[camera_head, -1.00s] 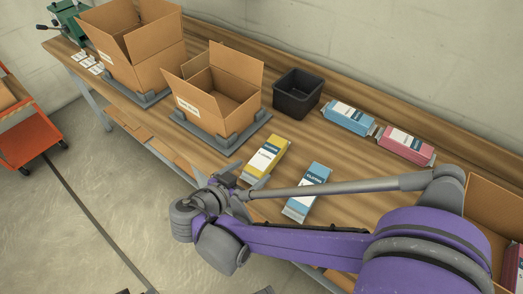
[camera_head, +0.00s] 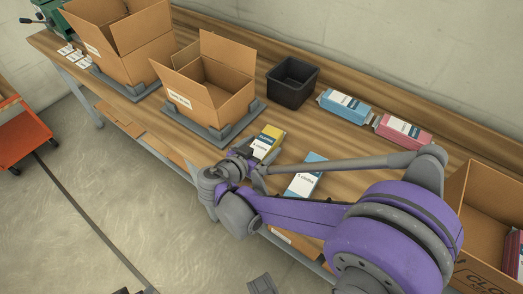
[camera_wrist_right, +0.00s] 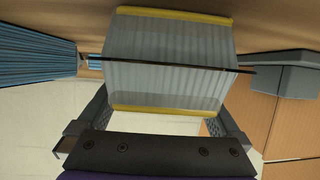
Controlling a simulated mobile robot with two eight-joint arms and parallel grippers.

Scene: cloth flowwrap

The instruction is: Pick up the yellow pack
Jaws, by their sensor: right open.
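The yellow pack (camera_head: 267,143) lies on the wooden bench, to the right of the front open carton. It has a white label and a dark band. My right gripper (camera_head: 252,162) is at the pack's near end, which it partly hides. In the right wrist view, the end of the pack (camera_wrist_right: 170,70), pale and ribbed with yellow edges, fills the gap in front of my gripper (camera_wrist_right: 157,112). The fingers are apart on either side of the near part of the pack, and I cannot tell whether they touch it.
A blue pack (camera_head: 305,176) lies close by on the right, partly behind my arm. Another blue pack (camera_head: 345,106) and a pink pack (camera_head: 403,131) lie farther back. A black bin (camera_head: 292,82) and the front carton (camera_head: 205,92) on its grey tray (camera_head: 180,128) stand behind the yellow pack.

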